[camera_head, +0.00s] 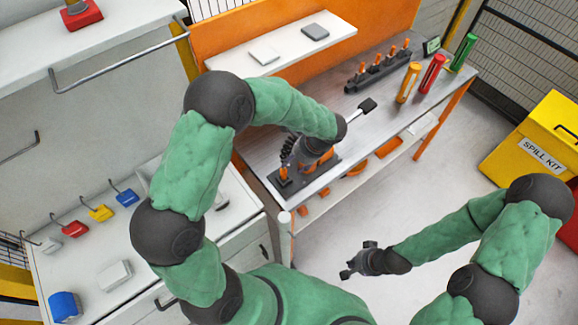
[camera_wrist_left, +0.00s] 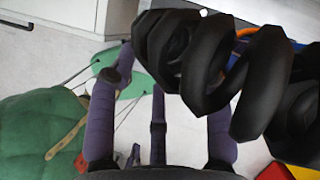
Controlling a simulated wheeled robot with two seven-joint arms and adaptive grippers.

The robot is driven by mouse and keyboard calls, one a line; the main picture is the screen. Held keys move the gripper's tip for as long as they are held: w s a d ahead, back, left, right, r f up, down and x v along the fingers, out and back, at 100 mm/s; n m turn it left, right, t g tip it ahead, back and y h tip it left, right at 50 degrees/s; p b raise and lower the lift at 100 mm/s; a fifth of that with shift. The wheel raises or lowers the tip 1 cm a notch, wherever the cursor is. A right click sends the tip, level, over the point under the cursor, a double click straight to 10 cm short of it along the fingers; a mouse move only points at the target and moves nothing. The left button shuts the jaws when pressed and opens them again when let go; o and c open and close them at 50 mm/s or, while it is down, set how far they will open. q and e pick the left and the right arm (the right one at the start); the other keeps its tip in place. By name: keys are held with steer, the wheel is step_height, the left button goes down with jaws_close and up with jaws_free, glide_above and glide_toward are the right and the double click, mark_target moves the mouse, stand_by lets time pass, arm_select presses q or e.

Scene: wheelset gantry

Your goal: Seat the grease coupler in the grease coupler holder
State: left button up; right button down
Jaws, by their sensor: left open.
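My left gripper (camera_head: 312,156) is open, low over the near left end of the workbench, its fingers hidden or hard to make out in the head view. A dark rack plate with orange pegs (camera_head: 284,174) lies under and beside it; I cannot tell whether this is the coupler holder. A black coil (camera_head: 289,150) is at the left of the gripper and fills the upper right of the left wrist view (camera_wrist_left: 205,65). I cannot pick out the grease coupler surely. My right gripper (camera_head: 359,262) hangs over the floor, away from the bench; its jaws are too small to read.
A dark block with orange-topped pegs (camera_head: 378,70) stands at the bench's back. Orange, red and green tubes (camera_head: 432,74) stand right of it. A black-headed tool (camera_head: 366,105) is beyond my gripper. A white shelf (camera_head: 300,50) overhangs the back. A yellow spill kit (camera_head: 535,145) is right.

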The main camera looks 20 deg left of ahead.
arm_select(q)
steer(key=shift+v, duration=2.1)
arm_select(e)
steer(key=shift+r, duration=0.1)
